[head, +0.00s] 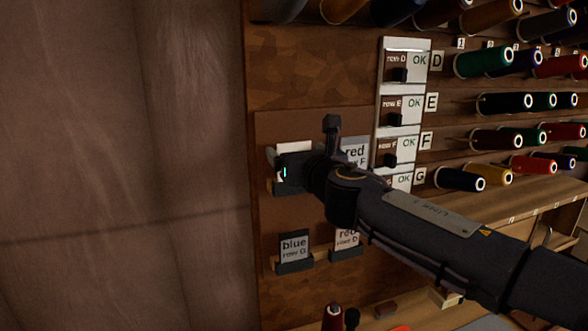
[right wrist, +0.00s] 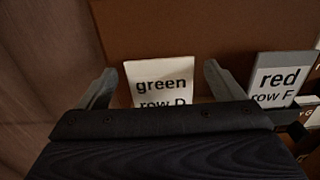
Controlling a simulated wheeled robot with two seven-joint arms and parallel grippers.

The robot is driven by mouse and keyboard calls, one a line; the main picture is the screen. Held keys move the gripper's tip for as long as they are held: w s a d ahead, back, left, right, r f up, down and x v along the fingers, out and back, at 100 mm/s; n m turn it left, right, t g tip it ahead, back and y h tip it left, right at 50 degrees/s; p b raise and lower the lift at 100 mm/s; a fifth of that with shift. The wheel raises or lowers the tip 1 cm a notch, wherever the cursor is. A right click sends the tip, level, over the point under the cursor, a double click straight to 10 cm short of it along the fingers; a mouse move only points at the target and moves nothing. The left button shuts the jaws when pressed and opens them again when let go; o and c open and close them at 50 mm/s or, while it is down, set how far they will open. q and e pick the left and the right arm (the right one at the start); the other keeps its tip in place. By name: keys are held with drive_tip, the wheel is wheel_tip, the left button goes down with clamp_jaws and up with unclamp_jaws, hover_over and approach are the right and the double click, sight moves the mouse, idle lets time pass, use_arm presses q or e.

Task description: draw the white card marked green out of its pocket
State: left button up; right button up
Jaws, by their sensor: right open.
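The white card marked "green row D" (right wrist: 160,76) stands upright near the brown board in the right wrist view. In the head view only its pale top (head: 294,147) shows above my right gripper (head: 274,167). My right gripper is open in the right wrist view (right wrist: 158,74), with one finger to each side of the card and a gap on both sides. The card's lower part and its pocket are hidden behind the gripper body. My left gripper is not in view.
A grey card marked "red row F" (right wrist: 277,79) stands close to the right of the green card. Below are a "blue" card (head: 294,246) and another "red" card (head: 346,239) in dark pockets. Thread spools (head: 505,103) and a label strip (head: 404,69) are at the right.

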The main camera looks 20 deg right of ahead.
drive_tip(key=shift+c, duration=0.5)
drive_tip(key=c, duration=0.6)
drive_tip(key=shift+r+p, duration=2.4)
drive_tip(key=shift+r, duration=0.1)
